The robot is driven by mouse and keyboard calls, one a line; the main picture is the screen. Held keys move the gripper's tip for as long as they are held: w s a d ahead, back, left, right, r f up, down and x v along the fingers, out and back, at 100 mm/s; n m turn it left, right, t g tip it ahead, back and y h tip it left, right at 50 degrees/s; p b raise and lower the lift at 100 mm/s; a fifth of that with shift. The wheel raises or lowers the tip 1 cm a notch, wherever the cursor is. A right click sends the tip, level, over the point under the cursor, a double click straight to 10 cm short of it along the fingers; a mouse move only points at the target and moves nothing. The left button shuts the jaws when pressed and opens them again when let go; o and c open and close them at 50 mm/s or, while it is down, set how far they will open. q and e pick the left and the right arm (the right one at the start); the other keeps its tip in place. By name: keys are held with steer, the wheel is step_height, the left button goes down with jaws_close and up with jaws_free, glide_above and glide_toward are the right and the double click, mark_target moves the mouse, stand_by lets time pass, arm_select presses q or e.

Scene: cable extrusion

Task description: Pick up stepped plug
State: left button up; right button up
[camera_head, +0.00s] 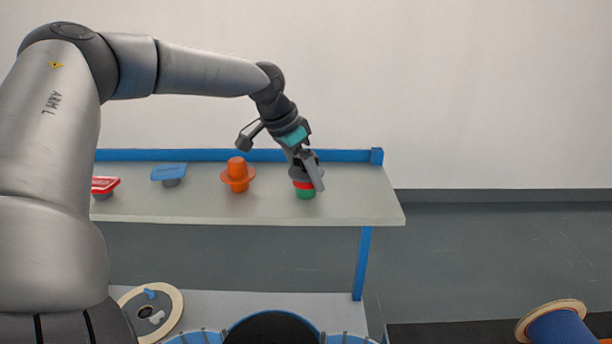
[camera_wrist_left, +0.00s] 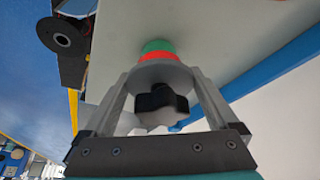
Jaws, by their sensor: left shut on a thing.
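The stepped plug (camera_head: 305,194) has a green lower step, a red step above it and a wider grey flange. In the left wrist view the plug (camera_wrist_left: 160,72) also shows a black lobed knob on top, between the fingers. My left gripper (camera_head: 307,178) reaches down to it at the right part of the grey tabletop, and its fingers are shut on the grey flange from both sides. The plug looks upright. I cannot tell whether its green end touches the tabletop. My right gripper is not in view.
An orange stepped piece (camera_head: 238,177) stands to the left of the plug on the table (camera_head: 350,208). Farther left are a blue-topped piece (camera_head: 169,173) and a red-topped piece (camera_head: 104,186). A blue rail (camera_head: 345,156) runs along the back edge. Reels lie lower down.

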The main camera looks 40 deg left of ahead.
arm_select(q)
steer(key=shift+c, duration=1)
steer(key=shift+r, duration=0.15)
